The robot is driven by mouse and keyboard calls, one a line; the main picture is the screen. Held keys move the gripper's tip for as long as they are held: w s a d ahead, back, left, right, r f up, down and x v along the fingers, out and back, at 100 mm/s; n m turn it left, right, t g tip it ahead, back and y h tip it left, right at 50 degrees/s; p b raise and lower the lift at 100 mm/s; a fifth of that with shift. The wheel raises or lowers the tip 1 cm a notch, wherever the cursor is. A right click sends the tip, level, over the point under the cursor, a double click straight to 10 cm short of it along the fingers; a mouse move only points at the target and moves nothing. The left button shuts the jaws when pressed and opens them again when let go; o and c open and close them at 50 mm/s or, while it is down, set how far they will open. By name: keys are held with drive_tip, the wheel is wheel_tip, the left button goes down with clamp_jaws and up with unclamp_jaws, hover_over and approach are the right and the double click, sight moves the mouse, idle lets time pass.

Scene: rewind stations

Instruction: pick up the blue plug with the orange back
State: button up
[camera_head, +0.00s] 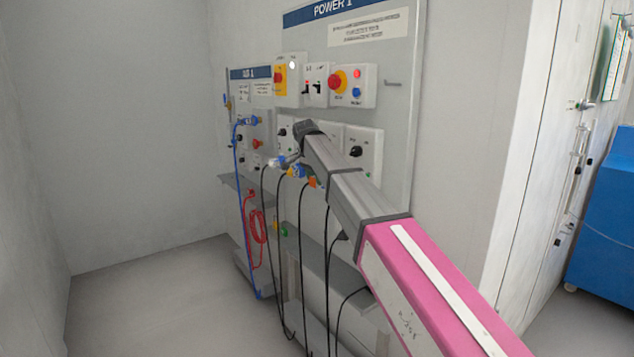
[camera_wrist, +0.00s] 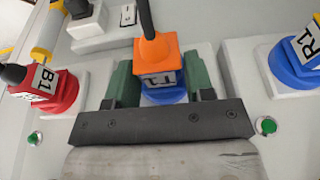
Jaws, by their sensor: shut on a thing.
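The blue plug with the orange back (camera_wrist: 156,54) is in the middle of the wrist view, between the two green fingers of my gripper (camera_wrist: 157,84). The fingers are shut on its sides. Its blue front (camera_wrist: 164,97) is close to a pale socket plate, and I cannot tell whether it is still seated. A label on it is hard to read. A black cable leaves its orange back. In the head view its orange back (camera_head: 312,182) shows just below my arm; my fingers are hidden there.
A blue plug with a yellow back (camera_wrist: 295,66), labelled R1, is on the right. In the head view black cables hang below, over a grey ledge.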

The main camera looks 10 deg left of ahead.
drive_tip(key=s+a+r, duration=0.2)
drive_tip(key=s+a, duration=0.1)
drive_tip(key=s+a+r, duration=0.3)
drive_tip(key=s, duration=0.1)
drive_tip(key=s+a+r, duration=0.3)
drive_tip(key=shift+s, duration=0.3)
drive_tip(key=shift+c, duration=1.3)
drive_tip(key=o, duration=0.5)
drive_tip(key=shift+c, duration=1.4)
drive_tip(key=shift+s+a, duration=1.15)
drive_tip(key=shift+s, duration=0.15)
drive_tip(key=shift+s+a, duration=1.85)
drive_tip(key=shift+s, duration=0.3)
